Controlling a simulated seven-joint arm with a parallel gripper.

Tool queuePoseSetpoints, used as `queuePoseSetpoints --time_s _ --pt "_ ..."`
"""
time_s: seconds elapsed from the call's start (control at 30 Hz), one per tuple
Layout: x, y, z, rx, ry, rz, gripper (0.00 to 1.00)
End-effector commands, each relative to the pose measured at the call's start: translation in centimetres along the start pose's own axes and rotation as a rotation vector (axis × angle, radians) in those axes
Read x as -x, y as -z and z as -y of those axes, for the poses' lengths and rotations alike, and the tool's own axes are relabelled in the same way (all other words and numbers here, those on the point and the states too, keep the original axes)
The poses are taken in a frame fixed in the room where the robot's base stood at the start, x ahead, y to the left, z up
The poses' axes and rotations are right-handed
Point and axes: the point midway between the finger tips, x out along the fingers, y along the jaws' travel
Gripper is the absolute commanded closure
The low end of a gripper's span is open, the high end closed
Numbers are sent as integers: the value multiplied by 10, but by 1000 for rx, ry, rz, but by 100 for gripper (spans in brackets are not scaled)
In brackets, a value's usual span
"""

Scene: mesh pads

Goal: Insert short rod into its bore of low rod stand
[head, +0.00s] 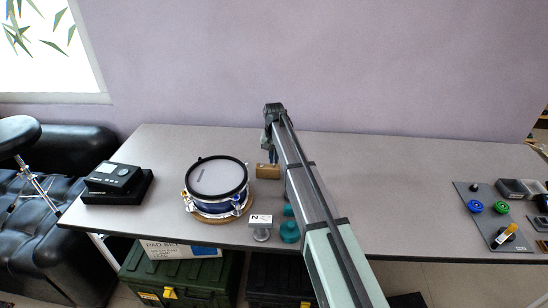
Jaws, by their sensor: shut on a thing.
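A small tan block (268,172), which appears to be the low rod stand, sits on the grey table right of the drum. My gripper (272,157) points down at the block's back edge, partly hidden by my own arm. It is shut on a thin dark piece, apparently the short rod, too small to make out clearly. I cannot tell whether the piece touches the block or is in a bore. The bores cannot be made out.
A blue snare drum (216,185) stands left of the block. A silver stand with a label (261,226) and teal round pieces (290,232) are at the front edge. A black device (117,180) lies far left; a grey board with parts (492,222) lies far right.

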Motion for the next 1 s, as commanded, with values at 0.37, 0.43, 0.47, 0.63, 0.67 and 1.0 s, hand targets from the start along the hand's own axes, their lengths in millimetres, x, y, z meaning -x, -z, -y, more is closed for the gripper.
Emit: queuePoseSetpoints --time_s 0.37,0.43,0.47,0.63,0.67,1.0 --pt "0 0 0 0 0 0 64" --pt "0 0 0 0 0 0 61" --pt "0 0 0 0 0 0 61" --pt "0 0 0 0 0 0 61" --pt "1 0 0 0 0 0 61" --pt "43 1 0 0 0 -1 61"
